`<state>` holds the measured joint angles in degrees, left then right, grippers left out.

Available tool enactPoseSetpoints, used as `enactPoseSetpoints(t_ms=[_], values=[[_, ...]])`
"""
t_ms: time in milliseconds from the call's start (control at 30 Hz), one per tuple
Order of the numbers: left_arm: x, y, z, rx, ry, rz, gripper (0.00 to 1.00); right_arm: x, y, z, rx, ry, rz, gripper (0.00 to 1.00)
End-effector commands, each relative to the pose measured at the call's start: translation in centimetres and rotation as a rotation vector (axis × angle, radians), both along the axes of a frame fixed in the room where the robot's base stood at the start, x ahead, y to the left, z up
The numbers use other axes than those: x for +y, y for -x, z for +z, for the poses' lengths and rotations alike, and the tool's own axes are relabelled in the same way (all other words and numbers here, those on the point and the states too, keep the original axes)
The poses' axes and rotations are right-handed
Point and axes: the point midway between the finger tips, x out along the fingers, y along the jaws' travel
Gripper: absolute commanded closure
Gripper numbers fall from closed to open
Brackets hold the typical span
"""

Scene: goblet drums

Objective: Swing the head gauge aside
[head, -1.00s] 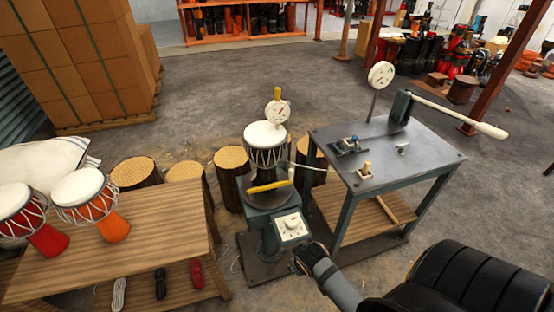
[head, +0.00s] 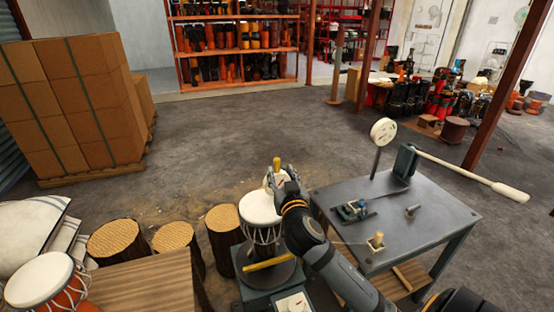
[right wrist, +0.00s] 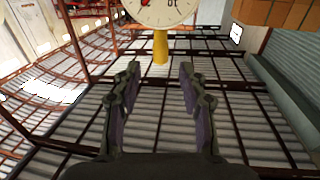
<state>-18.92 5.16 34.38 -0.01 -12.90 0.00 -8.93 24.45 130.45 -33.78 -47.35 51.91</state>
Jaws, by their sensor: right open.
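The head gauge (head: 270,181) is a white dial with a yellow handle (head: 276,164) on top, standing over the white-headed goblet drum (head: 258,207) on its stand. My right gripper (head: 281,175) is at the gauge and partly covers the dial. In the right wrist view the dial (right wrist: 160,10) is at the top edge, with the yellow handle (right wrist: 160,48) below it. The open fingers (right wrist: 160,68) point at the handle, one on each side of its line. My left gripper is not in view.
A grey metal table (head: 405,215) with a second dial (head: 383,131) and a long-handled lever (head: 470,176) stands right of the drum. Log stools (head: 172,238) and a wooden bench (head: 145,283) are to the left.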

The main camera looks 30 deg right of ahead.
Motion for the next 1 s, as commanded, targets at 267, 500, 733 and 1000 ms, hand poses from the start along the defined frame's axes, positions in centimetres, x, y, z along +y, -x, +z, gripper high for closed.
enactPoseSetpoints(t_ms=[267,500,733,1000], values=[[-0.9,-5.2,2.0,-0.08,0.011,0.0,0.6,-2.0,-4.7,0.3,0.001,-0.001,-0.001,0.58],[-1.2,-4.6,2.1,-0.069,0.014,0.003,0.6,-2.4,-5.7,0.0,0.001,-0.002,0.0,0.58],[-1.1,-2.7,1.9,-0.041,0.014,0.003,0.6,-2.4,-5.7,0.0,0.001,-0.002,0.0,0.68],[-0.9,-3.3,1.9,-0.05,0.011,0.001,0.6,-2.4,-5.7,0.0,0.001,-0.002,0.0,1.0]])
